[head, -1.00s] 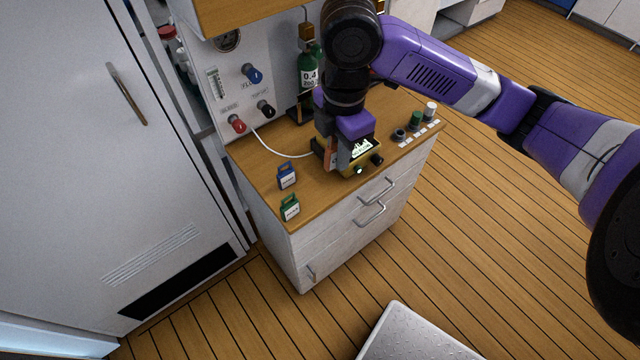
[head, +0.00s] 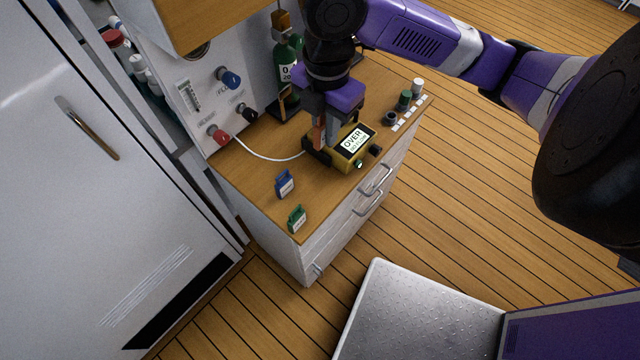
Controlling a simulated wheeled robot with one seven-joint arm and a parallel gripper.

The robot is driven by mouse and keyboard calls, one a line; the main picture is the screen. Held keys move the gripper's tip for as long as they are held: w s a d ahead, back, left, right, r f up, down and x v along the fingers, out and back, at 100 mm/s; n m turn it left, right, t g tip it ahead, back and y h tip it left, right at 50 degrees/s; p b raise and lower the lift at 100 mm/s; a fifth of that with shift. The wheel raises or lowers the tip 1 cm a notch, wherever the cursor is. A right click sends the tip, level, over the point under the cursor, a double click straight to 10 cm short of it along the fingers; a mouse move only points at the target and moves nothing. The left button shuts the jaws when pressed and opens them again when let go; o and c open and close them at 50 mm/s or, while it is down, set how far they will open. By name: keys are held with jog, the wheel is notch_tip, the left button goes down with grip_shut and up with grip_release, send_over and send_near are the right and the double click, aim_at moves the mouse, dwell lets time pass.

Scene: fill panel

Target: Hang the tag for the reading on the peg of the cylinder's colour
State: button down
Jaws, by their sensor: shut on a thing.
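My gripper (head: 322,143) points down, shut on a small orange-red piece (head: 319,134) that looks like a tag; the fingers hide most of it. It is just left of a yellow meter (head: 340,160) whose lit screen (head: 353,139) reads "OVER", with smaller text below. A blue tag (head: 285,184) and a green tag (head: 297,218) stand on the counter at the left. A green cylinder (head: 287,72) stands behind, its label partly hidden by my arm. Short upright pegs stand at the right: dark grey (head: 390,119), green (head: 404,99) and white (head: 417,86).
The wooden counter (head: 250,170) is clear around the two tags. The wall panel (head: 205,100) carries a blue knob (head: 230,78), a black knob (head: 246,113) and a red knob (head: 219,134). A white cable (head: 262,158) runs from the panel toward the meter. White labels front the pegs.

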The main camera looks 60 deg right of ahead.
send_near(324, 190)
notch_tip(324, 190, down, 6)
jog(key=shift+r+p, duration=0.25)
jog(key=shift+p, duration=0.1)
dwell(0.3)
jog(key=shift+f+b, duration=0.4)
jog(key=shift+f, duration=0.25)
jog(key=c, duration=1.4)
grip_release()
jog(key=shift+r, duration=0.1)
jog(key=shift+c, duration=0.2)
